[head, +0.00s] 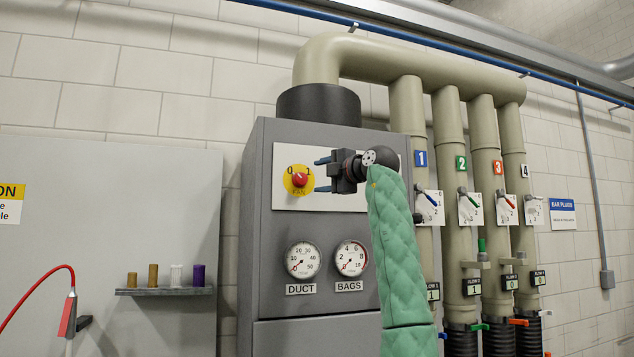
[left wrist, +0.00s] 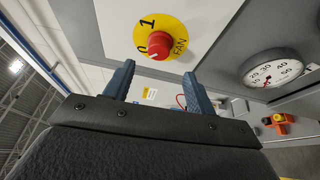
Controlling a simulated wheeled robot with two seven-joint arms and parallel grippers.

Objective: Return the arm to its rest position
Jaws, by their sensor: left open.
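My left gripper (head: 320,174) is in front of the grey cabinet (head: 258,250) in the head view, at the end of my arm in a green quilted sleeve. Its jaws point left toward the red fan knob (head: 299,180) on a round yellow plate. The fingers are apart with nothing between them. The left wrist view shows the two blue fingers (left wrist: 158,74) spread, with the red knob (left wrist: 159,46) just beyond their tips and apart from them. The yellow plate reads 0, 1 and FAN. My right gripper is not in view.
The DUCT gauge (head: 302,259) and BAGS gauge (head: 351,258) sit below the knob panel. Beige pipes (head: 447,120) with numbered levers stand close right of my arm. A small shelf (head: 165,291) with several cylinders and a red cable (head: 40,277) are at the left.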

